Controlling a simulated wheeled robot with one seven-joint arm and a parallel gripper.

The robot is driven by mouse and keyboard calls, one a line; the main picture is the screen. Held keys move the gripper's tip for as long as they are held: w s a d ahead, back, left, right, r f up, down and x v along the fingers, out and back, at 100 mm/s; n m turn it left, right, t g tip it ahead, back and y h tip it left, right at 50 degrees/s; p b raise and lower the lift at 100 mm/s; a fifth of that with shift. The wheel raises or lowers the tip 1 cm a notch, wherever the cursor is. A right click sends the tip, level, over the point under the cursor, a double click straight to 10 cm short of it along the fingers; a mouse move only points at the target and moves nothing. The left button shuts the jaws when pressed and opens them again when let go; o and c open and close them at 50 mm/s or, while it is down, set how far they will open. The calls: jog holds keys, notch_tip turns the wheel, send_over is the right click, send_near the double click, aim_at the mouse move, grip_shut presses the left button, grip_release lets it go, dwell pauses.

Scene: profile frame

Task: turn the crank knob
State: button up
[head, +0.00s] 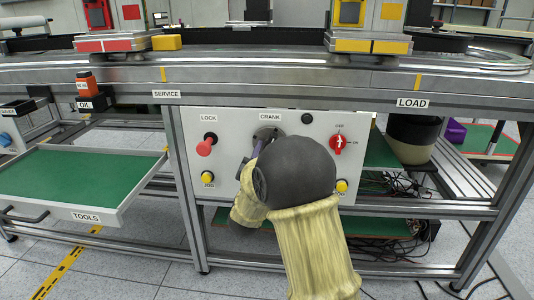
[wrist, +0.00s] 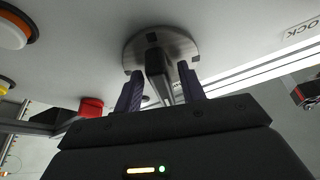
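The crank's round metal plate (head: 268,132) is on the white control panel under the CRANK label. It also shows at the top of the wrist view (wrist: 178,42), with a dark bar-shaped knob (wrist: 157,68) standing out from it. My gripper (wrist: 162,78) has its two purple fingers on either side of this knob, with narrow gaps visible, so it looks open around it. In the head view my dark wrist hides most of the knob and fingers.
On the panel are a red LOCK knob (head: 205,146), yellow JOG buttons (head: 208,177) and a red rotary switch (head: 338,143). A green-lined TOOLS tray (head: 80,180) is at left. The metal rail (head: 300,92) runs above the panel.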

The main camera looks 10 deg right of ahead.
jog(key=shift+r, duration=0.1)
jog(key=p+v, duration=0.4)
jog(key=v, duration=1.3)
jog(key=shift+s, duration=0.15)
